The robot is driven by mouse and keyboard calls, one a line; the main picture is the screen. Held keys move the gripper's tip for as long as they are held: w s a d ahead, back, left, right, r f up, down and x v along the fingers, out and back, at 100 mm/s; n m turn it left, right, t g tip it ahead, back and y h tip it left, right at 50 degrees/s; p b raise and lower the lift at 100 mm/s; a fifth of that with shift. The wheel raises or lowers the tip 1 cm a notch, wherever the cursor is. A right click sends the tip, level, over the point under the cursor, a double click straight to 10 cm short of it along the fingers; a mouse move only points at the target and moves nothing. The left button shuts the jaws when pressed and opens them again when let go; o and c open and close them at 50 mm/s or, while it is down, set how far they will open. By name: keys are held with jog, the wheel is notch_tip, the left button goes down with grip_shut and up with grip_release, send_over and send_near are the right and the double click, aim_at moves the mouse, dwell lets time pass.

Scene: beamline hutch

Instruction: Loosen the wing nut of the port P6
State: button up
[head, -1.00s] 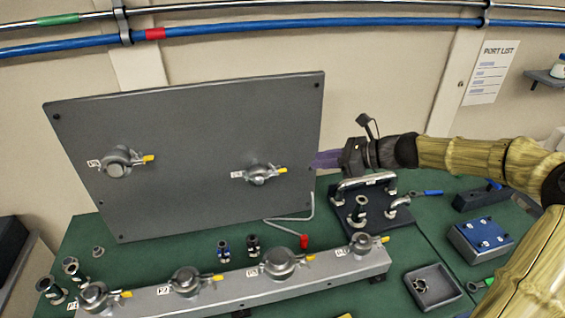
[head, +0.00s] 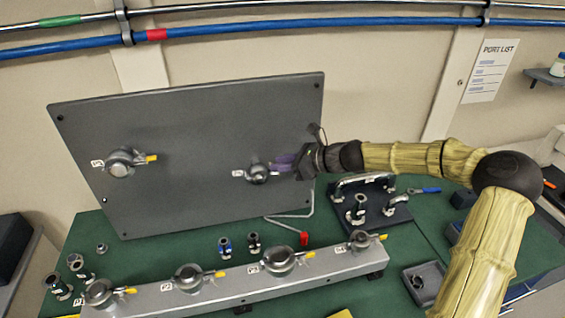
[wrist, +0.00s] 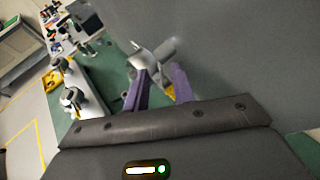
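The right-hand port on the grey upright panel (head: 160,190) is a silver clamped fitting (head: 257,175) with a small white label (head: 238,173), too small to read surely. My gripper (head: 277,163) has purple fingers and sits right at this port, covering the place of its yellow wing nut in the head view. In the wrist view the fingers (wrist: 161,72) are apart, the silver clamp (wrist: 152,55) lies just ahead of them, and a yellow bit, likely the wing nut (wrist: 168,92), shows between them. Whether the fingers touch it cannot be told.
Another port (head: 122,162) with a yellow wing nut is on the panel's left. A grey rail (head: 225,285) with several clamped ports runs along the front of the green bench. A bent rod with a red end (head: 303,238) and a dark stand with handle (head: 375,208) are below my gripper.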

grip_shut()
jog(key=shift+w+r+n+g+p, duration=0.1)
jog(key=shift+r+n+g+p, duration=0.25)
jog(key=shift+p, duration=0.6)
jog(key=n+g+p, duration=0.2)
jog(key=p, duration=0.1)
jog(key=shift+w+g+y+p, duration=0.25)
jog(key=shift+y+p, duration=0.05)
jog(key=shift+y, duration=0.1)
jog(key=shift+w+f+n+g+p, duration=0.15)
jog(key=shift+n+g+p, duration=0.45)
jog(key=shift+n+g, duration=0.3)
jog(key=shift+w+f+n+g+p, duration=0.1)
jog(key=shift+f+n+g+p, duration=0.05)
jog(key=shift+n+g+p, duration=0.7)
jog(key=shift+d, duration=0.1)
grip_release()
jog(key=shift+d+b, duration=0.1)
jog(key=shift+b, duration=0.25)
